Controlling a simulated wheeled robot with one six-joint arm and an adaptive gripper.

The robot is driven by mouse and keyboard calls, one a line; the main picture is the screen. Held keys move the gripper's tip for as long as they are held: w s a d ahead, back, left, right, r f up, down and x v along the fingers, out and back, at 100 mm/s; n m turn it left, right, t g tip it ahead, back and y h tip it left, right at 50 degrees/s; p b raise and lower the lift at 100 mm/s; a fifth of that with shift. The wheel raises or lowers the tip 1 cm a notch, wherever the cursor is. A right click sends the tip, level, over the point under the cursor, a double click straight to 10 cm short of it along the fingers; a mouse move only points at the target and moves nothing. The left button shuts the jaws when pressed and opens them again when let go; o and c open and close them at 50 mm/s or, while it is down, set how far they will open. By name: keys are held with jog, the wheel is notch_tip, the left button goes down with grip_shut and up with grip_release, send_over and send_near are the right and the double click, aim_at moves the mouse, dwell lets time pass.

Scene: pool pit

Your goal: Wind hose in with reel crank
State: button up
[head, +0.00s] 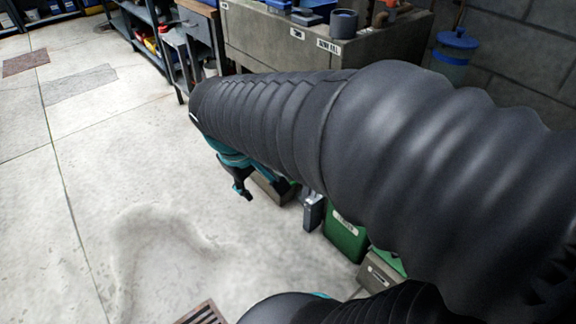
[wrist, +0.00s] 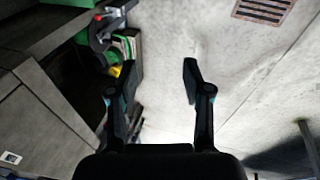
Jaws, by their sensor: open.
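My gripper (head: 262,187) hangs below the end of my black-sleeved arm, above the pale concrete floor. In the wrist view my gripper (wrist: 157,74) has its two fingers spread wide, with nothing but floor between them. I cannot make out a hose, a reel or a crank for certain in either view. A dark grey curved item with a red part (wrist: 103,28) stands left of the fingers in the wrist view, apart from them; I cannot tell what it is. My arm hides much of the head view's middle and right.
A grey bench (head: 270,40) stands behind my arm, with a grey cylinder (head: 343,22) on top. Green bins (head: 345,237) stand low beside it. A blue-lidded container (head: 455,50) is by the wall. A floor grate (wrist: 264,10) lies right. The left floor is open.

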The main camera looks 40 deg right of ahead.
jog(key=w+d+f+n+g+h, duration=0.5)
jog(key=w+d+f+n+h, duration=0.35)
jog(key=w+d+f, duration=0.65)
jog(key=w+d+f+n+t+h, duration=0.1)
jog(key=w+f+n+t+h, duration=0.25)
jog(key=f, duration=0.75)
jog(key=w+d+f+n+t+h, duration=0.1)
jog(key=w+f+n+h, duration=0.2)
jog(key=w+f+n, duration=0.5)
jog(key=shift+m, duration=0.9)
jog(key=d, duration=0.4)
jog(key=s+d+f+p, duration=0.1)
jog(key=d, duration=0.3)
jog(key=d+f, duration=0.1)
jog(key=d, duration=0.4)
jog(key=shift+s+f, duration=0.15)
jog(key=shift+s, duration=0.1)
grip_shut()
